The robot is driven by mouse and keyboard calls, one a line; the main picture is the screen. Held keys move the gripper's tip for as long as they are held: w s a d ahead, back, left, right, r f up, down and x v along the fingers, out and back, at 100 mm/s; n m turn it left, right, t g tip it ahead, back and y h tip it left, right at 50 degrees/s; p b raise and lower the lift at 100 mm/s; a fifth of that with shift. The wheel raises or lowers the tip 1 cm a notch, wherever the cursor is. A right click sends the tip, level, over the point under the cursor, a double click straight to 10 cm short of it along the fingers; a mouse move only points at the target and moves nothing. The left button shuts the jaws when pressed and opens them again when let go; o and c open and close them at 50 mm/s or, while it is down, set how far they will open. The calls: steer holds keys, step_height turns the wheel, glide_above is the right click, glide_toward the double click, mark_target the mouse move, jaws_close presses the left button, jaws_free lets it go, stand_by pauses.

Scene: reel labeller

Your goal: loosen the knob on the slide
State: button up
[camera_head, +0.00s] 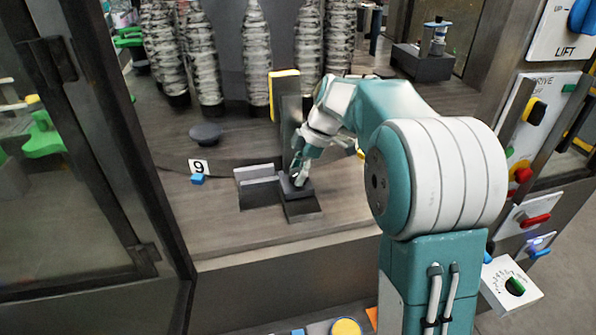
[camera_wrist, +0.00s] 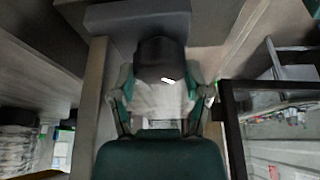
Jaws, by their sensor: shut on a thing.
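The slide (camera_head: 303,210) is a low dark grey piece on the wooden deck, at the foot of an upright dark post. A dark knob (camera_head: 292,189) sits on it, partly covered by my fingers. My gripper (camera_head: 299,178) points down at the knob and is shut on it. In the wrist view, the dark rounded knob (camera_wrist: 160,58) lies between the two green-edged fingers of my gripper (camera_wrist: 160,92). The exact finger contact is hard to see there.
A grey stepped block (camera_head: 258,188) stands just left of the slide. A number 9 tag (camera_head: 199,167) and a dark round disc (camera_head: 206,133) are further left. Tall wrapped columns (camera_head: 257,55) stand behind. A control panel (camera_head: 540,130) is at the right.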

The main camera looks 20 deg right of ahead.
steer(key=shift+f, duration=0.1)
steer(key=o, duration=1.1)
steer(key=shift+o, duration=0.2)
